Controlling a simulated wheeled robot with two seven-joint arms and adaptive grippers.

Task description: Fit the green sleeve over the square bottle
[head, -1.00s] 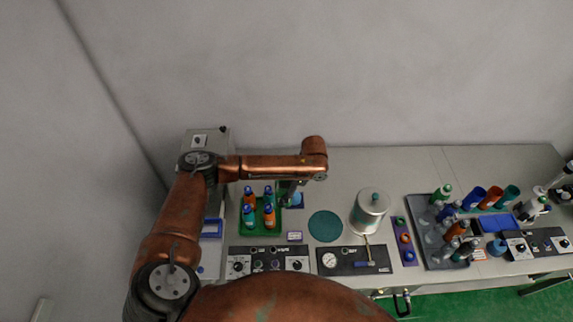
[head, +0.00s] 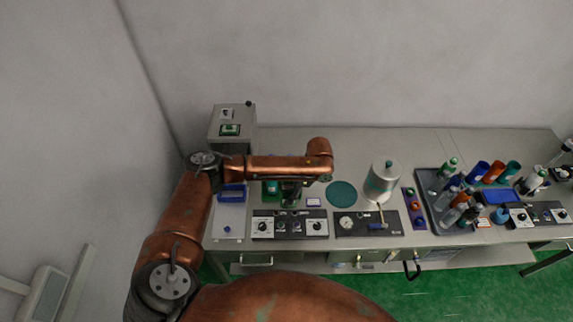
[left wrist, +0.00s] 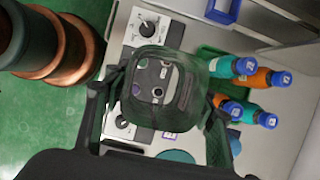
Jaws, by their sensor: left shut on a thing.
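My left gripper (head: 291,196) is shut on a dark green, hollow, square-looking piece, which I take for the green sleeve (left wrist: 184,52). In the left wrist view the fingers (left wrist: 163,95) lie on either side of it. I see through it to a control panel below, so it is held above the bench. I cannot single out the square bottle. Several clear and dark bottles stand in a grey tray (head: 430,211) at the right. Teal and orange blue-capped bottles (left wrist: 245,92) stand beside the sleeve in the wrist view; my arm mostly hides them in the head view. My right gripper is out of view.
Control panels (head: 289,225) line the bench front. A teal disc (head: 341,194) lies flat beside a white canister (head: 381,182). A purple strip (head: 414,211) and blue, orange and teal cups (head: 495,172) are farther right. A grey box (head: 232,127) stands at the back left.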

